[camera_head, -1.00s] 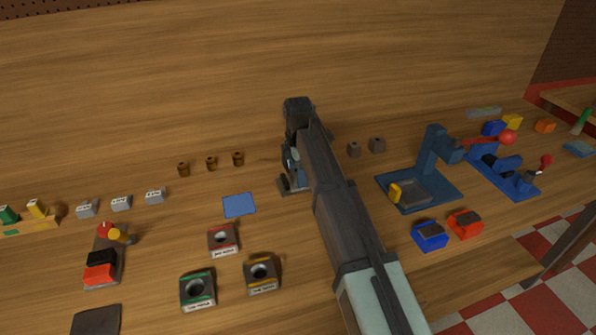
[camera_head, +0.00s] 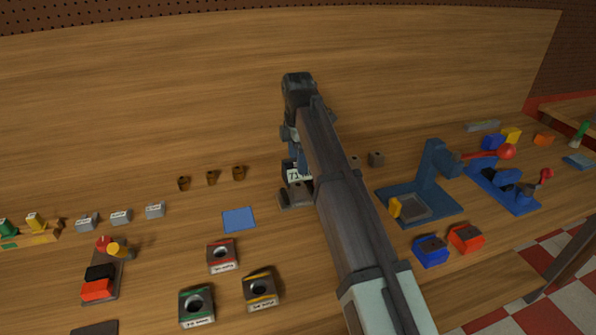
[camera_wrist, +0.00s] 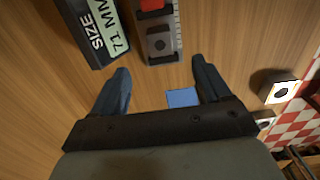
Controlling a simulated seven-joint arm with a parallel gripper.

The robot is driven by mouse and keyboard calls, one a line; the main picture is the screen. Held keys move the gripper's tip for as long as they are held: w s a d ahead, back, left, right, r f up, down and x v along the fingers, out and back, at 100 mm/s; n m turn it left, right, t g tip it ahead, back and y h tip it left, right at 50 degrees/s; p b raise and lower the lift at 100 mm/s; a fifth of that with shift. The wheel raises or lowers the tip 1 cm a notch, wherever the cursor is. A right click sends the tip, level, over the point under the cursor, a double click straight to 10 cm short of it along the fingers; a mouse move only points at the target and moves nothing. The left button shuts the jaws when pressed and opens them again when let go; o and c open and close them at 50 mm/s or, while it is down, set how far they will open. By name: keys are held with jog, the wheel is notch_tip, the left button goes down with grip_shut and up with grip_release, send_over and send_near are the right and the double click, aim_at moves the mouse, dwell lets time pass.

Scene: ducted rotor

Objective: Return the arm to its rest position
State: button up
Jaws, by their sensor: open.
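My arm crosses the middle of the head view. My gripper (camera_head: 296,150) is at its far end, partly hidden behind the wrist, above a small grey fixture (camera_head: 295,196) and a sign reading 71. In the wrist view my gripper (camera_wrist: 161,72) has its two dark blue fingers spread wide with nothing between them. The wood bench shows below them. The sign (camera_wrist: 97,28) reads "SIZE 71 MM" there, and the grey fixture (camera_wrist: 162,44) with a red part stands beside it. Both are beyond the fingertips, apart from them.
A blue square (camera_head: 238,220) lies left of my arm, with several ring blocks (camera_head: 222,257) in front.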

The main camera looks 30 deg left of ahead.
jog(key=shift+r, duration=1.7)
